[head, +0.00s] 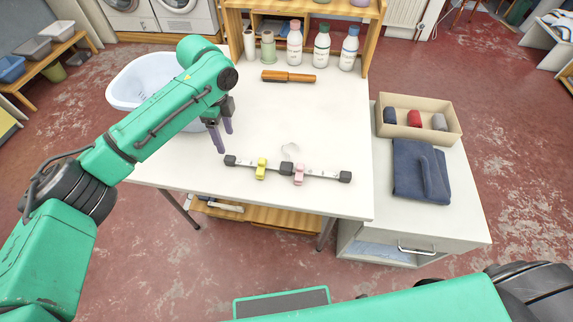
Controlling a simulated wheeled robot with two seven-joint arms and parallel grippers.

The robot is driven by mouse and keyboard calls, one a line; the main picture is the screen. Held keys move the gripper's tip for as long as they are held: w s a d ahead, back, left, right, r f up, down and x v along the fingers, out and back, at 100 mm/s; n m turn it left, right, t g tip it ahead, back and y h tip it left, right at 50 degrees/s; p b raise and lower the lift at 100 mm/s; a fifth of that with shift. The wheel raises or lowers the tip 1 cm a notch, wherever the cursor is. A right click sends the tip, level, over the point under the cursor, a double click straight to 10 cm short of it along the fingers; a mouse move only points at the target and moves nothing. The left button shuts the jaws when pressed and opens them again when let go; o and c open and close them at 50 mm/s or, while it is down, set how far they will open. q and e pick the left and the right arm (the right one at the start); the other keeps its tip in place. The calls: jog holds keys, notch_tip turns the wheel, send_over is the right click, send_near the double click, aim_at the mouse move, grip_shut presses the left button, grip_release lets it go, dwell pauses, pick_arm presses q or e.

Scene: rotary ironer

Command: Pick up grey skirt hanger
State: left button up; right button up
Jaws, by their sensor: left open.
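The grey skirt hanger (325,174) lies flat on the white table (300,120), near its front edge. It is a light bar with dark ends, a dark middle block and a pale hook on its far side. A yellow clip (261,168) and a pink clip (299,174) sit on the bar. My left gripper (222,142) is open and empty, pointing down. In the picture it is just above and left of the hanger's left end, apart from it. My right gripper is not in view.
A white basin (135,82) stands at the table's back left, partly behind my left arm. A wooden brush (288,77) and several bottles (321,48) are at the back. On the right, a cabinet holds an open box (448,112) and folded dark cloth (408,170).

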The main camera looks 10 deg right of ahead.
aim_at(232, 158)
pick_arm(q)
jog(key=f, duration=1)
jog(key=shift+w, duration=0.25)
jog(key=shift+r, duration=0.1)
grip_shut()
